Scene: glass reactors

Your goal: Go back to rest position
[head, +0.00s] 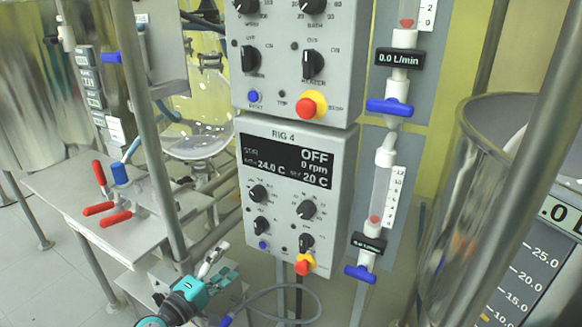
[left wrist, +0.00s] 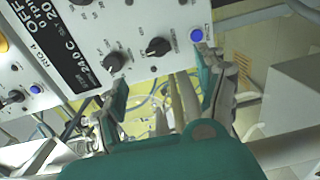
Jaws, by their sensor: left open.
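My left gripper (head: 217,268) shows low in the head view, teal with grey fingers. It is open and empty, left of and below the lower RIG 4 control box (head: 262,205). In the left wrist view, its two teal-padded fingers (left wrist: 160,88) stand apart with nothing held between them. The control box also shows there, turned on its side (left wrist: 130,25), with knobs and a blue button (left wrist: 196,36) just beyond the right fingertip. I cannot tell whether the finger touches the box. My right gripper is in neither view.
An upper control box (head: 290,85) has a red stop knob. Flow meters with blue valves (head: 389,107) stand right of it. A steel vessel (head: 480,200) fills the right side. A bench (head: 60,190) with red-handled clamps is at left. A cable (head: 290,318) loops near my gripper.

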